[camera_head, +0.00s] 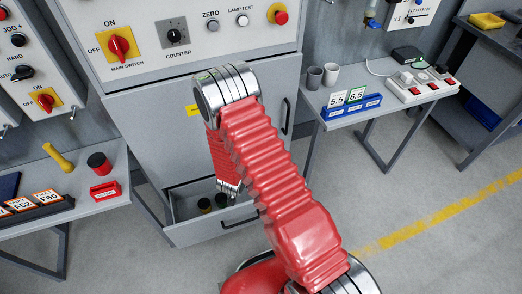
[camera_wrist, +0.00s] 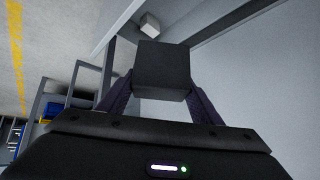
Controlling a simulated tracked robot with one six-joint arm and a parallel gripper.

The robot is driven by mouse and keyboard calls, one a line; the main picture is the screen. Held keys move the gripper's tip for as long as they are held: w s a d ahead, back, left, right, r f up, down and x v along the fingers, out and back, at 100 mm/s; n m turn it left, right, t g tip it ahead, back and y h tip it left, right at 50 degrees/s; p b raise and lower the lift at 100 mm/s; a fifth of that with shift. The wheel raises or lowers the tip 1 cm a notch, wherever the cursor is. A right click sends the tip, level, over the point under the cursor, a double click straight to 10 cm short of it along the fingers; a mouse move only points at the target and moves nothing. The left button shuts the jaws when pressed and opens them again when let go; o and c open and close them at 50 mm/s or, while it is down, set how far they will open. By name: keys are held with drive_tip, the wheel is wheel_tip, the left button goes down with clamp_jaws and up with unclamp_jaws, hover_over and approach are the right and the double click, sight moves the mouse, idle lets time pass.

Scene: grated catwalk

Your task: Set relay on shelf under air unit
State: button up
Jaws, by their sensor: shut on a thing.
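In the wrist view a dark grey block, which looks like the relay (camera_wrist: 162,68), sits between the two fingers of my gripper (camera_wrist: 161,92). The fingers are shut on its sides. In the head view my red arm reaches down in front of the grey cabinet, and its end hides behind the arm above the open drawer (camera_head: 240,222); the held block does not show there. The air unit (camera_head: 372,14), with a blue bowl, hangs on the wall at the upper right. Below it stands a grey table-like shelf (camera_head: 345,125).
That surface carries two grey cups (camera_head: 322,76), a blue card holder (camera_head: 351,108), a dark box (camera_head: 407,54) and a power strip (camera_head: 422,84). A left bench (camera_head: 95,207) holds a red block and cards. Dark cylinders lie in the drawer. The floor at right is clear.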

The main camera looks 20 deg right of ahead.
drive_tip(key=a+r+n, duration=0.1)
drive_tip(key=r, duration=0.1)
drive_tip(key=w+a+r+n+y, duration=0.1)
drive_tip(key=r, duration=0.2)
drive_tip(key=a+r+n+t+y, duration=0.1)
drive_tip(key=r, duration=0.2)
drive_tip(key=shift+w+a+r, duration=0.15)
drive_tip(key=shift+w+a, duration=0.05)
drive_tip(key=shift+w, duration=0.2)
wheel_tip(320, 180, up, 23)
drive_tip(key=s+n+t+y, duration=0.1)
drive_tip(key=n+y, duration=0.2)
drive_tip(key=n, duration=0.2)
drive_tip(key=shift+r, duration=0.2)
drive_tip(key=shift+s+d, duration=0.1)
